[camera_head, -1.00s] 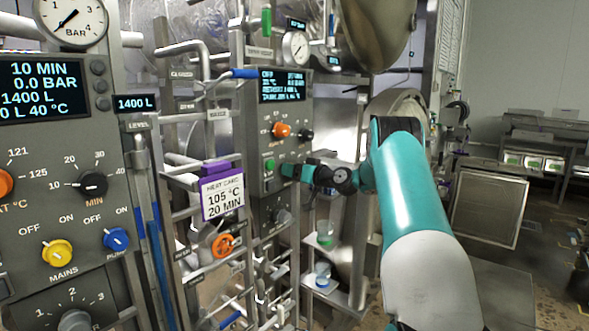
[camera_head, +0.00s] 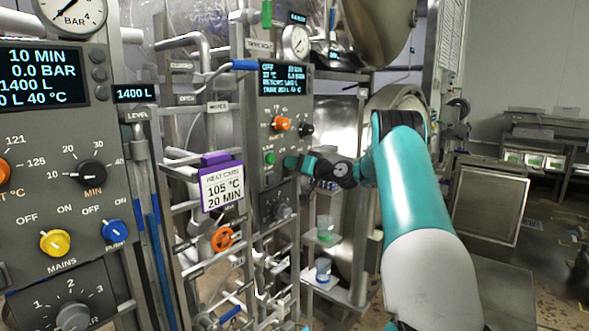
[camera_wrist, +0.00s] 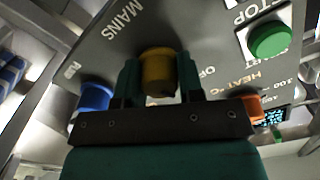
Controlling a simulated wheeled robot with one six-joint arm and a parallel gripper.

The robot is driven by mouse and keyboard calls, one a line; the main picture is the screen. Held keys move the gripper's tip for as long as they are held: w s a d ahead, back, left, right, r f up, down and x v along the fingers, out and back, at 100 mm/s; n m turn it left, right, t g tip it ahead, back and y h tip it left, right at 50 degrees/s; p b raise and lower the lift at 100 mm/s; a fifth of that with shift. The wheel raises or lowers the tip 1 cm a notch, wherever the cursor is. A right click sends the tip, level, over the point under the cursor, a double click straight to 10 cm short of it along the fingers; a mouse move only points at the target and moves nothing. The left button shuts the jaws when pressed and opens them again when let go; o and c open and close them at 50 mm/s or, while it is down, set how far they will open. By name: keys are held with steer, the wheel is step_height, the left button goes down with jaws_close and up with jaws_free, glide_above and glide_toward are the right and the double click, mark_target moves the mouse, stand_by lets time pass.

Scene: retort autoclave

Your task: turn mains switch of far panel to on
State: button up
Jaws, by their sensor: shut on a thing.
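The far panel (camera_head: 270,185) is a grey upright box with a lit display, seen past the near panel in the head view. Its mains switch is a yellow knob (camera_wrist: 157,68) under the label MAINS in the wrist view. My gripper (camera_head: 288,162) is at the panel face, and in the wrist view (camera_wrist: 158,82) its two fingers are shut on the yellow knob, one on each side. An OFF label beside the knob is partly hidden by a finger. The knob's pointer cannot be made out. In the head view my gripper hides this knob.
A blue knob (camera_wrist: 95,97), an orange knob (camera_wrist: 253,106) and a green button (camera_wrist: 270,41) flank the gripper on the far panel. The near panel (camera_head: 90,205) has its own yellow mains knob (camera_head: 54,243). Pipes and a heat card (camera_head: 222,186) stand between the panels.

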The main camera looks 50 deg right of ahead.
steer(key=m+b, duration=0.1)
steer(key=m, duration=0.3)
steer(key=shift+m, duration=0.3)
steer(key=m, duration=0.4)
steer(key=shift+d+m+p, duration=0.1)
steer(key=shift+m+p, duration=0.2)
steer(key=shift+p, duration=0.05)
steer(key=o, duration=0.9)
steer(key=shift+s, duration=0.15)
steer(key=shift+s+f+b, duration=0.15)
steer(key=shift+s+b, duration=0.15)
steer(key=shift+s+d+b, duration=0.2)
steer(key=shift+s+b, duration=0.95)
steer(key=shift+s, duration=1.6)
steer(key=shift+s+d+b, duration=0.25)
steer(key=shift+s+b, duration=0.85)
steer(key=shift+s, duration=1.65)
steer(key=shift+s+d+b, duration=0.2)
steer(key=shift+s+b, duration=0.95)
steer(key=shift+s, duration=1.6)
